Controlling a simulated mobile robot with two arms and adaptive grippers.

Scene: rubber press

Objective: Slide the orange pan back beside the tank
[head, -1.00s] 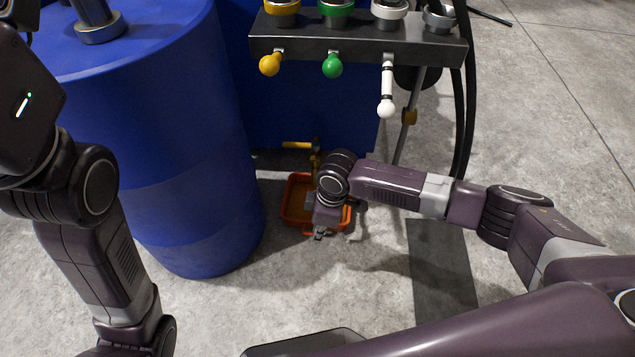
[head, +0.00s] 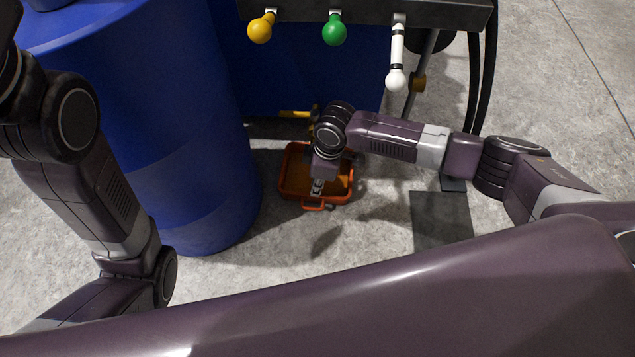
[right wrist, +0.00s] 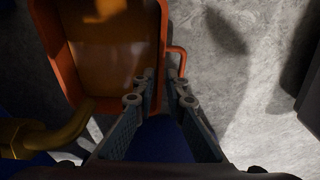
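The orange pan (head: 292,182) lies on the floor by the blue tank (head: 262,75), in front of its yellow valve. Its front wall, with a small handle (head: 324,206), faces me. My right gripper (head: 318,187) points down at this front wall. In the right wrist view the pan (right wrist: 110,45) fills the upper left. The right gripper's fingers (right wrist: 162,76) stand apart there, one inside the pan and one outside, with the wall between them beside the handle (right wrist: 182,60). Whether they touch the wall is unclear. My left arm shows at left, but its gripper is out of view.
A big blue drum (head: 180,110) stands just left of the pan. A yellow valve (head: 295,114) sits behind it. Yellow, green and white levers (head: 397,55) hang from the rail above. The floor in front is clear, with a dark plate (head: 441,222) at right.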

